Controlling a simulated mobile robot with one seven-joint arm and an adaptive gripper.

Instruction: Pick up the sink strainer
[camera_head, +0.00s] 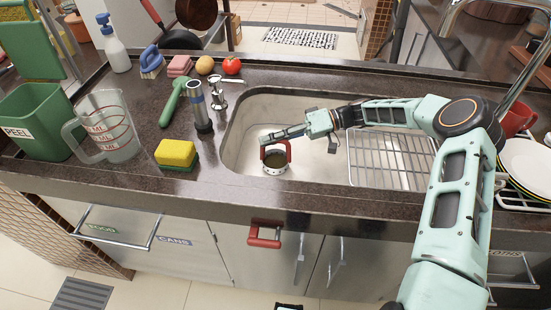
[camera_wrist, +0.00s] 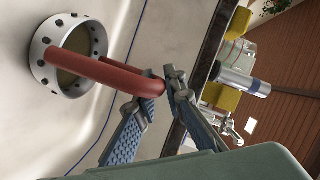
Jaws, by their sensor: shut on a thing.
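The sink strainer (camera_head: 276,170) is a short metal ring with a red arched handle, seen inside the left part of the sink basin (camera_head: 240,150). In the wrist view the strainer (camera_wrist: 41,62) is at the upper left, with dark holes around its rim. My gripper (camera_head: 268,138) reaches in from the right above it. In the wrist view my gripper (camera_wrist: 155,103) has its two fingers shut on the end of the red handle (camera_wrist: 125,80). I cannot tell whether the strainer still touches the basin floor.
A wire rack (camera_head: 392,160) covers the sink's right side. Plates (camera_head: 525,165) stand at the right.

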